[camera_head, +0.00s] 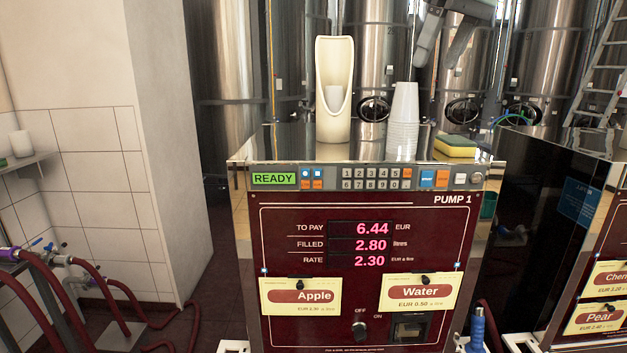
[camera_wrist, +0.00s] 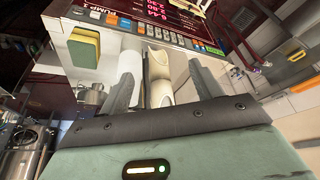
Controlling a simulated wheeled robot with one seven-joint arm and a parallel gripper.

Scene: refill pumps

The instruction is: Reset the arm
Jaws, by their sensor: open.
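My gripper (camera_head: 437,58) is at the top of the head view, above and behind the right part of the Pump 1 cabinet (camera_head: 345,222). Its two grey fingers are apart, with nothing held between them. In the wrist view the open fingers (camera_wrist: 165,80) frame the cream holder (camera_wrist: 159,65) and the white cup stack (camera_wrist: 131,62), which lie beyond them. In the head view the cream holder (camera_head: 334,60) stands upright on the cabinet top with a white cup inside. The cup stack (camera_head: 404,120) stands to its right. My gripper appears clear of both.
A yellow and green sponge (camera_head: 456,146) lies on the cabinet top at right. A second pump (camera_head: 604,290) stands further right. Steel tanks (camera_head: 232,70) and a ladder (camera_head: 598,65) are behind. Red hoses (camera_head: 50,295) and a small shelf (camera_head: 25,160) are at left.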

